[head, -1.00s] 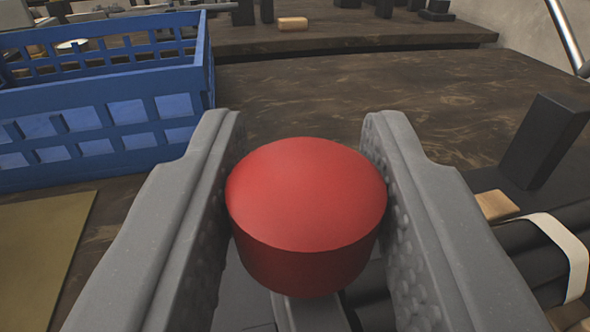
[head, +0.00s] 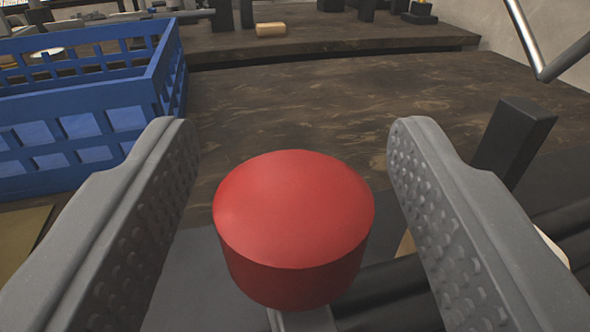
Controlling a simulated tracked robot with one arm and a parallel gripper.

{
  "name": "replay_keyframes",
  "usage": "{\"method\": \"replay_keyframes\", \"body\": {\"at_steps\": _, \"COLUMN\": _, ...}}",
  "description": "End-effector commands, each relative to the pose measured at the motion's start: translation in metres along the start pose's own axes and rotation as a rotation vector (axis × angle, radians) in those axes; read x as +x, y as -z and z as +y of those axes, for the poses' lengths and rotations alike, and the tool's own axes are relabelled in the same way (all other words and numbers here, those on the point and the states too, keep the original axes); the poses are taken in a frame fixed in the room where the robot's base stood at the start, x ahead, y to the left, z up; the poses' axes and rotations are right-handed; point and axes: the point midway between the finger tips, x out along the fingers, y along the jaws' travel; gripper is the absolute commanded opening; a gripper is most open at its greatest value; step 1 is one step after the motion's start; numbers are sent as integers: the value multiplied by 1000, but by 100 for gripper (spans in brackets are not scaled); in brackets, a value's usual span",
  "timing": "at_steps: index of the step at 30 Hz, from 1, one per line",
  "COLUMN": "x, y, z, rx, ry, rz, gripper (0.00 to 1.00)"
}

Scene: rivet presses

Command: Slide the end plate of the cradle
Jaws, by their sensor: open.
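A red round knob (head: 293,225) with a domed top stands between the fingers of my gripper (head: 292,160) in the head view. The fingers are open, with a gap on each side of the knob, so they do not touch it. A grey metal piece (head: 303,320) shows just under the knob. Dark parallel bars (head: 400,290) lie to the lower right, partly hidden by the right finger. A black upright block (head: 514,140) stands at their far end. I cannot tell which part is the end plate.
A blue crate (head: 60,105) stands on the left, close to the left finger. The dark wooden bench (head: 300,100) is clear beyond the knob. A small wooden block (head: 270,29) and several black parts sit on the farther bench. A metal rod (head: 527,40) shows at the upper right.

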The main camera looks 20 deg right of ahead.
Motion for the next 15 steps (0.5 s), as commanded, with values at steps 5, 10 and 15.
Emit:
{"method": "replay_keyframes", "body": {"at_steps": 5, "x": -8, "y": 0, "z": -1, "rx": -1, "ry": 1, "rz": -2, "gripper": 53}}
{"method": "replay_keyframes", "body": {"at_steps": 10, "x": -32, "y": 0, "z": -2, "rx": -2, "ry": 4, "rz": -2, "gripper": 53}}
{"method": "replay_keyframes", "body": {"at_steps": 15, "x": -62, "y": 0, "z": -2, "rx": -1, "ry": 4, "rz": -2, "gripper": 53}}
